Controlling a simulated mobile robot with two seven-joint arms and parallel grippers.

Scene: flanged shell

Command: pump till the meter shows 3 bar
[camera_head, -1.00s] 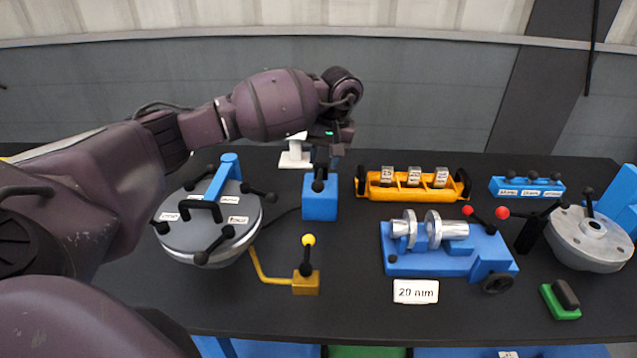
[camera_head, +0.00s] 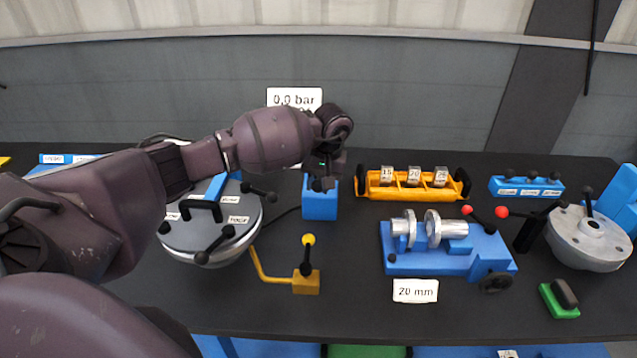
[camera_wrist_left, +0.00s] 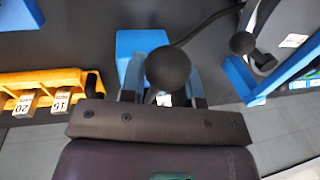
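The meter sign (camera_head: 294,98) behind the bench reads 0.0 bar; my left arm covers its lower part. The pump is a blue block (camera_head: 320,207) with a black ball-topped lever, beside the grey round vessel (camera_head: 205,240). My left gripper (camera_head: 322,182) points down at the top of the pump. In the left wrist view the black ball (camera_wrist_left: 168,68) sits between the two fingers (camera_wrist_left: 165,85), with the blue block (camera_wrist_left: 137,42) beyond. The fingers stand apart with gaps beside the rod, so the gripper looks open around the lever. My right gripper is out of view.
A yellow valve (camera_head: 305,282) with a yellow-tipped lever stands in front of the pump. The orange rack (camera_head: 410,190) is at right, with a blue clamping fixture (camera_head: 440,262) in front of it. A dark hose runs from pump to vessel.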

